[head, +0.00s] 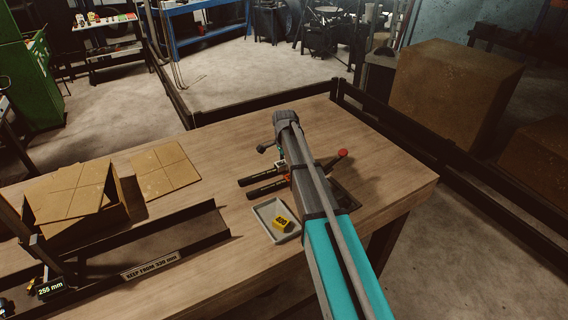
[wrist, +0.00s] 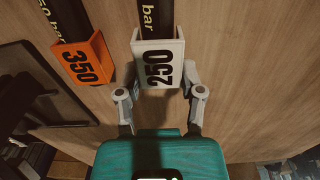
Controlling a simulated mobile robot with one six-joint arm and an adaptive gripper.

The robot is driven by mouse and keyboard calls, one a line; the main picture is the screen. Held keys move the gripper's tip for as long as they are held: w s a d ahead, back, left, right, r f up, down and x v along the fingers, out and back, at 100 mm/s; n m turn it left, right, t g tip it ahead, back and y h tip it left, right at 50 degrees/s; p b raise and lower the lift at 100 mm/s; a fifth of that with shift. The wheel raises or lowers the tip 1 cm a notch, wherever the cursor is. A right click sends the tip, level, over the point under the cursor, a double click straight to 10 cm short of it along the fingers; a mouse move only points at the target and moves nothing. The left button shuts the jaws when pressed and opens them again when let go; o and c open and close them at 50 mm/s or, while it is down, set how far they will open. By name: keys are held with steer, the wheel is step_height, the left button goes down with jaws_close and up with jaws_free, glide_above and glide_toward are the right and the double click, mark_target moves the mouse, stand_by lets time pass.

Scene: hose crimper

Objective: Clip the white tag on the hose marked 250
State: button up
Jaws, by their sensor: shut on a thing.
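The white tag (wrist: 172,52), marked 250, is between the two fingers of my gripper (wrist: 161,85) in the wrist view. My gripper is shut on it. A dark hose (wrist: 157,14) with "bar" printed on it runs to the tag's top edge and lines up with it. I cannot tell whether the tag is around the hose or only over it. To the left, an orange tag (wrist: 83,60) marked 350 is at another dark hose (wrist: 67,18), whose print ends in "50 bar". In the head view my arm hides most of the gripper.
A grey tray (head: 259,211) with a yellow tag (head: 282,224) stands left of my arm. A cardboard box (head: 110,205), a dark trough (head: 190,236) and a flat cardboard piece (head: 165,170) are further left. A red knob (head: 342,153) is close on the arm's right.

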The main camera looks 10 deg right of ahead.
steer(key=shift+f+b, duration=0.5)
steer(key=shift+f, duration=0.05)
stand_by(1.7)
steer(key=o, duration=0.9)
steer(key=shift+r, duration=0.2)
steer(key=shift+r+p, duration=3.85)
steer(key=shift+p, duration=0.15)
steer(key=s+n, duration=0.5)
steer(key=s, duration=0.4)
steer(key=s+a+f+n+b, duration=0.1)
steer(key=s+n, duration=0.4)
steer(key=s, duration=0.5)
steer(key=s+n, duration=0.5)
steer(key=s, duration=0.5)
steer(key=shift+s+a+f+b, duration=0.25)
steer(key=shift+f+b, duration=0.05)
